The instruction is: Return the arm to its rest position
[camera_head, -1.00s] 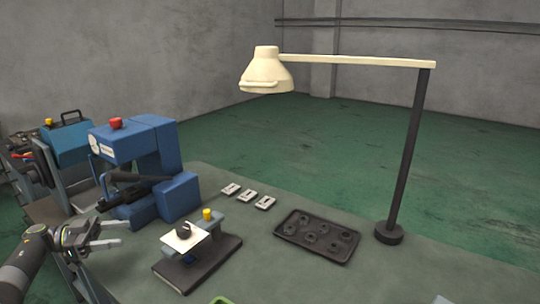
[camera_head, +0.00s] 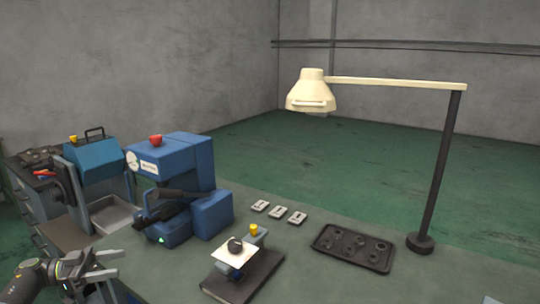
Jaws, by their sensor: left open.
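My left gripper (camera_head: 104,267) is at the lower left of the head view, in front of the bench's left end. Its two fingers point right and stand apart with nothing between them. It is clear of the blue machine (camera_head: 180,170) and left of the small fixture (camera_head: 236,255), which carries a white plate with a dark round part on it. My right gripper is not in view.
A dark tray (camera_head: 324,253) with several ring-shaped parts lies on the green bench (camera_head: 300,285). Three small pale blocks (camera_head: 278,212) lie behind the fixture. A cream lamp (camera_head: 311,95) stands at the right. A blue toolbox (camera_head: 93,158) stands at the far left.

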